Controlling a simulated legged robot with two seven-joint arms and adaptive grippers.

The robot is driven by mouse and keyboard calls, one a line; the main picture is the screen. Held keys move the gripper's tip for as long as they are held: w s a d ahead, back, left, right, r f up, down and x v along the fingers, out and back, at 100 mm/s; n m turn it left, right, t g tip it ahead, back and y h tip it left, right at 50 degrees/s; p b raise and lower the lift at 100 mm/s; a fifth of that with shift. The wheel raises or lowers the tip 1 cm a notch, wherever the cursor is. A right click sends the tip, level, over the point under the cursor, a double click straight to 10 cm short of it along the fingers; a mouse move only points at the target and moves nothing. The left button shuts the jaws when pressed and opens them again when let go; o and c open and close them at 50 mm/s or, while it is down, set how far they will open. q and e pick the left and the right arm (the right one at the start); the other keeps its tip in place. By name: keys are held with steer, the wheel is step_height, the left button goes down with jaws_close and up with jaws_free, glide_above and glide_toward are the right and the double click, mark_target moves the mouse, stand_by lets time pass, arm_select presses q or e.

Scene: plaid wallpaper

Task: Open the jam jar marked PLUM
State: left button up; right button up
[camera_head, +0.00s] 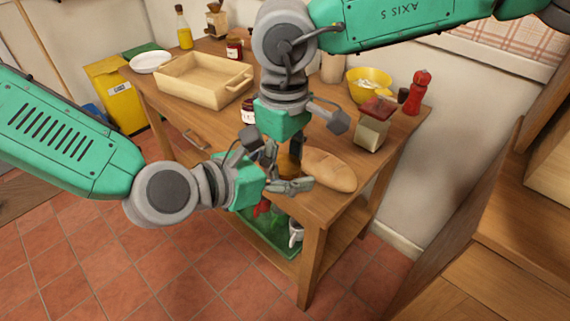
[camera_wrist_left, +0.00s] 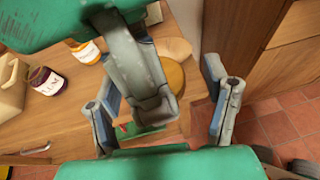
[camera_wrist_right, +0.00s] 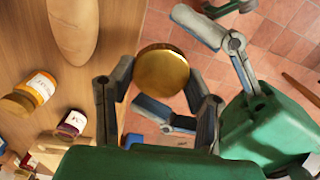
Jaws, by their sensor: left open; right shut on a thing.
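A dark jar (camera_wrist_left: 47,80) with a white label, the letters "UM" readable, stands on the table in the left wrist view. It also shows in the head view (camera_head: 249,112) and the right wrist view (camera_wrist_right: 72,124). My right gripper (camera_wrist_right: 157,85) is shut on a round thing with a gold top (camera_wrist_right: 162,68), near the table's front edge; its body is mostly hidden. This held thing shows amber in the head view (camera_head: 288,165).
A bread loaf (camera_head: 330,170) lies to the right of the grippers. A wooden tray (camera_head: 205,85), yellow bowl (camera_head: 368,82) and cream-and-red container (camera_head: 373,125) stand further back. A green tray (camera_head: 270,232) is below the tabletop.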

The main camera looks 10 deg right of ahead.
arm_select(q)
steer(key=c, duration=1.2)
arm_select(e)
steer(key=o, duration=1.4)
steer(key=shift+c, duration=0.2)
